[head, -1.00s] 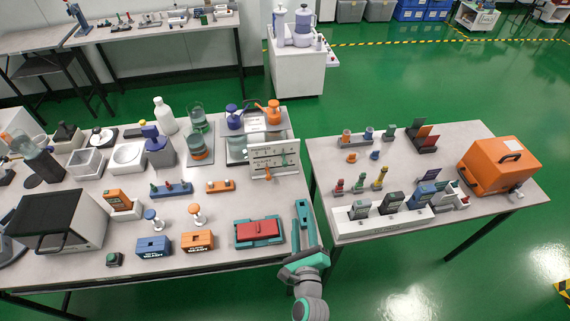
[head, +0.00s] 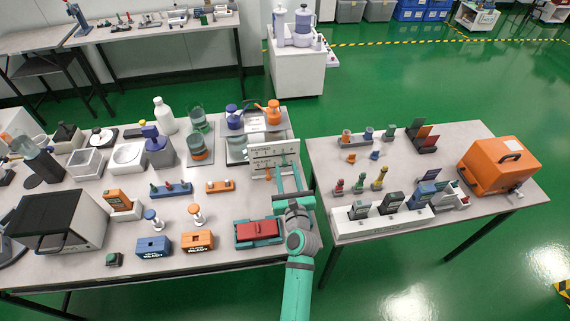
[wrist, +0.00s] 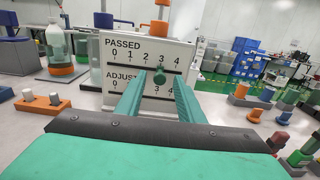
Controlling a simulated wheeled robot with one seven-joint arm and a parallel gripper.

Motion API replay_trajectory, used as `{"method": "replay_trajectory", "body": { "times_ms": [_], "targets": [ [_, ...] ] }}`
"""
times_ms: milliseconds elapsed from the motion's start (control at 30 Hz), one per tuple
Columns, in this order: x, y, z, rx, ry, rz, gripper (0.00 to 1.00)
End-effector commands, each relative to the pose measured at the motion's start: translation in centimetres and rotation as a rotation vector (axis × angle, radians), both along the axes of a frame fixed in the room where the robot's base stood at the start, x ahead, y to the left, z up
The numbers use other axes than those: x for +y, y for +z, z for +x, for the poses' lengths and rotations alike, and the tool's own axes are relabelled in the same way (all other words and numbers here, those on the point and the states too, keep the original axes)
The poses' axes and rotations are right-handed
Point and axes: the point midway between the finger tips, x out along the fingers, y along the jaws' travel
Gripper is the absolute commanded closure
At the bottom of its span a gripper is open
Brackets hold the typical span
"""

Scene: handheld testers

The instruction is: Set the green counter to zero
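The counter board (head: 261,154) is a white upright panel near the right edge of the left table. In the wrist view, the board (wrist: 108,75) has a PASSED scale above an ADJUSTED scale, each with a slot. The green knob (wrist: 159,76) sits at about 3 on the PASSED slot. My gripper (head: 287,178) is in front of the board, pointing at it. In the wrist view, its two teal fingers are apart, one on each side of the green knob, with nothing gripped. Contact with the knob cannot be told. The fingers hide part of the ADJUSTED scale.
A red-topped teal case (head: 259,231) lies in front of the board, left of my arm. An orange block with pegs (head: 220,186) lies left of the board. A gap separates the right table (head: 330,150).

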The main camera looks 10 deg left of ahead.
Motion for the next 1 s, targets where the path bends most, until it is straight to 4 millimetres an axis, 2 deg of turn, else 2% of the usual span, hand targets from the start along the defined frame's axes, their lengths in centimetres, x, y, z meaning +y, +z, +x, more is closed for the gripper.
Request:
{"method": "replay_trajectory", "body": {
  "times_ms": [100, 300, 667, 800, 1000],
  "targets": [
    [0.7, 0.1, 1.5, -0.001, 0.001, 0.001, 0.65],
    [1.3, 0.0, 3.0, 0.000, 0.001, 0.000, 0.65],
    [1.4, 0.0, 3.3, 0.000, 0.000, -0.001, 0.65],
    [1.4, 0.0, 3.2, 0.000, 0.000, -0.001, 0.99],
    [1.3, 0.0, 3.3, 0.000, -0.002, 0.000, 1.00]
  ]
}}
